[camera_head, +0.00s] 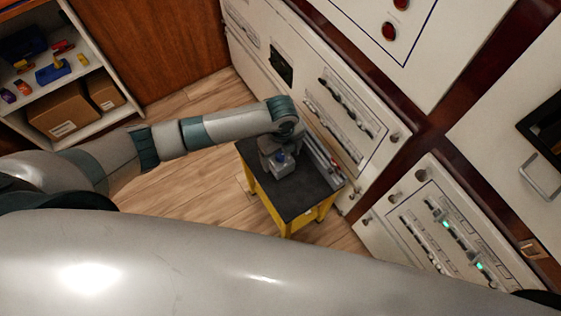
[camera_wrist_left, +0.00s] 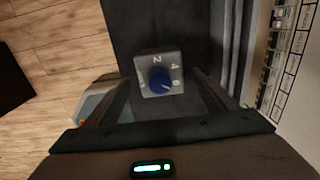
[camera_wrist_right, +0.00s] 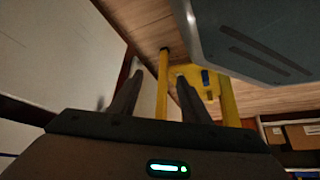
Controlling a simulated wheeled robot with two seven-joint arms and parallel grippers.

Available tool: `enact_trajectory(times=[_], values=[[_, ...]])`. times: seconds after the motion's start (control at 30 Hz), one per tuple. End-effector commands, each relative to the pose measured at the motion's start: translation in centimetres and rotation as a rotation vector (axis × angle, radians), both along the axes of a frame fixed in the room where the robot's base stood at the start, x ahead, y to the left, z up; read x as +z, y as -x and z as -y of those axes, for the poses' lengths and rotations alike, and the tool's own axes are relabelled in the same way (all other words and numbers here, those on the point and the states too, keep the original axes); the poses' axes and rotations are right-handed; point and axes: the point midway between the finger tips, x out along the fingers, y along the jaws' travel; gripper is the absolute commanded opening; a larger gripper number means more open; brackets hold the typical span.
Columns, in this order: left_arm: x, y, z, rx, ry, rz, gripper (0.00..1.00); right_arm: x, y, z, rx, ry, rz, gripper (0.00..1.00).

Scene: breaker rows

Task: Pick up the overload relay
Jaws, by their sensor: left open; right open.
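The overload relay (camera_wrist_left: 170,61) is a small grey block with a blue dial and white numerals on its face. It sits on the dark top of a small yellow table (camera_head: 315,178). In the head view the relay (camera_head: 284,161) is partly hidden by my left gripper (camera_head: 276,155), which points down over it. In the left wrist view the open fingers of my left gripper (camera_wrist_left: 160,80) lie on either side of the relay; contact cannot be told. My right gripper (camera_wrist_right: 155,78) is open and empty, with yellow table framework visible beyond its fingers.
White breaker panels (camera_head: 345,115) stand close along the table's right side. A grey rail-like strip (camera_head: 322,160) runs along the table's panel-side edge. A shelf (camera_head: 85,128) with cardboard boxes stands at the far left. Wooden floor is clear left of the table.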

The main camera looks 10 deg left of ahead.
Motion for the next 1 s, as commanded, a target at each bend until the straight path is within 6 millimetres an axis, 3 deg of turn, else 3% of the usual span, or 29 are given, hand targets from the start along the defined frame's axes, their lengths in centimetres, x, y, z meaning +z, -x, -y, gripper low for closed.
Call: enact_trajectory(times=[0.47, 0.97, 1.0], values=[[-4.7, -0.5, -0.4, 0.001, -0.001, -0.001, 0.78, -1.1, 2.8, 0.8, 0.0, 0.019, -0.071, 0.43], [-4.9, -0.5, -0.4, 0.0, 0.0, 0.0, 0.78, -0.8, 2.1, 0.8, -0.001, 0.017, -0.057, 0.43], [-4.9, -0.5, -0.4, 0.0, 0.0, 0.0, 0.73, -0.8, 2.1, 0.7, -0.001, 0.016, -0.056, 0.43]])
